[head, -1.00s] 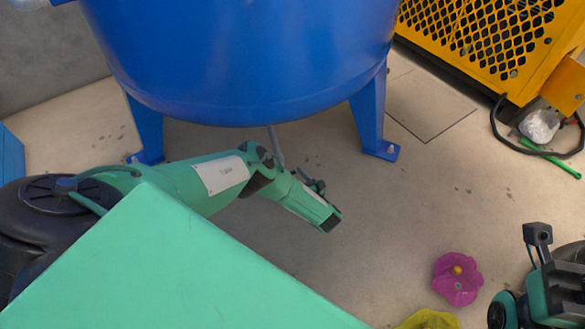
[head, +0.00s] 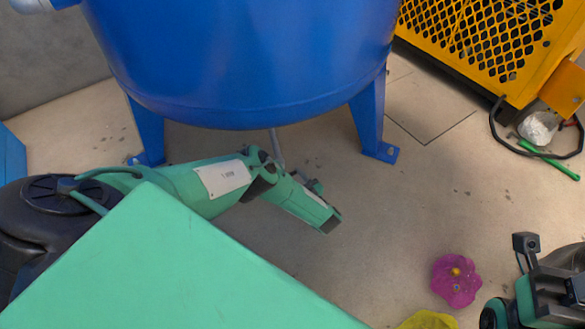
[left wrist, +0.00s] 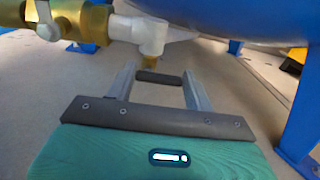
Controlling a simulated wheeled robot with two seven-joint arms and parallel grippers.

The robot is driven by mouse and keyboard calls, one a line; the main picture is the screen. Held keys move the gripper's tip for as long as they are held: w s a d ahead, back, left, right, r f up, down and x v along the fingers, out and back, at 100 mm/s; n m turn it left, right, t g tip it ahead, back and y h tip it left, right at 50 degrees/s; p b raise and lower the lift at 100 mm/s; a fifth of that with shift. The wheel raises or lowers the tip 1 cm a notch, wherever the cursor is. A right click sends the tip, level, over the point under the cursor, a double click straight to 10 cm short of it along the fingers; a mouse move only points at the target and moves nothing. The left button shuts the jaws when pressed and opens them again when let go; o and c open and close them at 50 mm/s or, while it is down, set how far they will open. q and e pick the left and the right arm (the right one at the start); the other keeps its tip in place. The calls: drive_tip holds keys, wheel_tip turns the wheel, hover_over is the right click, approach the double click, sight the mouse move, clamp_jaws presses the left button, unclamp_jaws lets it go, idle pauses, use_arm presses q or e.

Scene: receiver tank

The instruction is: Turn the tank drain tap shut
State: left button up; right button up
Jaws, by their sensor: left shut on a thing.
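The blue tank (head: 245,60) stands on blue legs in the head view. In the left wrist view, a white fitting (left wrist: 150,35) with a short brass stem (left wrist: 150,62) hangs beside the tank's underside. A small dark tap handle (left wrist: 158,77) sits below the stem. My left gripper (left wrist: 161,84) is shut on this handle, one grey finger on each side. In the head view my left arm reaches under the tank's front edge, and its fingertips and the tap cannot be made out. My right gripper is partly in view at the lower right, its fingertips not shown.
A brass valve (left wrist: 92,22) with a white lever (left wrist: 46,18) is left of the fitting. A yellow mesh-sided machine (head: 480,50), a black hose (head: 497,130) and a green stick (head: 560,168) are at right. A magenta flower-shaped thing (head: 455,290) lies on open floor.

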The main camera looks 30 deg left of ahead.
use_arm(q)
drive_tip(key=o, duration=1)
drive_tip(key=shift+d, duration=0.15)
drive_tip(key=p+v, duration=0.2)
drive_tip(key=v, duration=1.1)
drive_tip(key=shift+s+d, duration=0.2)
drive_tip(key=shift+d, duration=0.05)
drive_tip(key=shift+f, duration=0.1)
